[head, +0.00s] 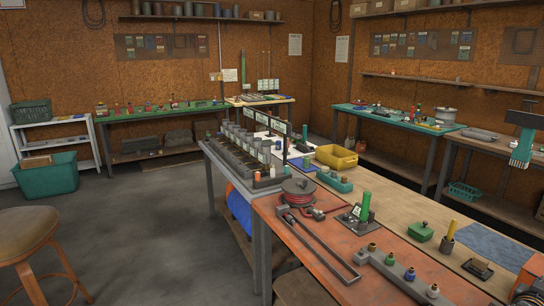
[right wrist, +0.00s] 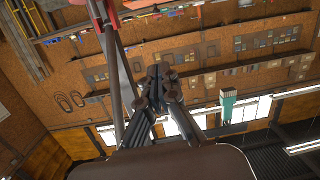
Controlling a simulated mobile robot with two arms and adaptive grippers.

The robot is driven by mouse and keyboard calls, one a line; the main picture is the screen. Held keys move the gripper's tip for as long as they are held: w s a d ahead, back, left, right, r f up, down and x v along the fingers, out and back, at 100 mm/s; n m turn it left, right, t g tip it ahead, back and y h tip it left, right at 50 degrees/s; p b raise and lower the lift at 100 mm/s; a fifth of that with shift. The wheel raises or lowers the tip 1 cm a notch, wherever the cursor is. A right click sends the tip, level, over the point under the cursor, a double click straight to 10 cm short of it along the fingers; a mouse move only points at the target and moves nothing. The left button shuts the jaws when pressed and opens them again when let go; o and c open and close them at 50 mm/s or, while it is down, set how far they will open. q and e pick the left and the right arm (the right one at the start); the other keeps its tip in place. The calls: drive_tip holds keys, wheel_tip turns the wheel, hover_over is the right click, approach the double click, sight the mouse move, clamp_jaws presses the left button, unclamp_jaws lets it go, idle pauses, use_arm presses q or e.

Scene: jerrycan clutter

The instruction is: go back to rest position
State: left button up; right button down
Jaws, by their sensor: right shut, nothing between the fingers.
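My right gripper (right wrist: 160,74) shows in the right wrist view, with its dark fingers together and nothing visible between them. Brown wall, shelves and window-like bright panels fill the background behind it, and it touches nothing that I can see. My left gripper is in neither view. Neither arm can be made out clearly in the head view.
A stool (head: 27,232) stands at the lower left. The grey floor (head: 150,225) between them is clear.

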drive_tip(key=s+a+f+n+y, duration=0.3)
drive_tip(key=a+f, duration=0.1)
drive_tip(key=a, duration=0.5)
drive_tip(key=s+a+f+n+y, duration=0.3)
drive_tip(key=a+f, duration=0.1)
drive_tip(key=a, duration=0.5)
drive_tip(key=s+a+f+n+y, duration=0.3)
drive_tip(key=a+f+y, duration=0.15)
drive_tip(key=a, duration=0.45)
drive_tip(key=s+a+f+n+g+y, duration=0.2)
drive_tip(key=s+a+f+g, duration=0.1)
drive_tip(key=s+a, duration=0.55)
drive_tip(key=s+a+f+n+g+y, duration=0.2)
drive_tip(key=s+a+f, duration=0.2)
drive_tip(key=s+a, duration=0.5)
wheel_tip(320, 180, down, 26)
drive_tip(key=s+d+g, duration=0.1)
drive_tip(key=s, duration=0.1)
drive_tip(key=s+d+f+g, duration=0.1)
drive_tip(key=s+d+f, duration=0.2)
drive_tip(key=s+f, duration=1.3)
drive_tip(key=shift+s+g, duration=0.3)
drive_tip(key=shift+s, duration=0.15)
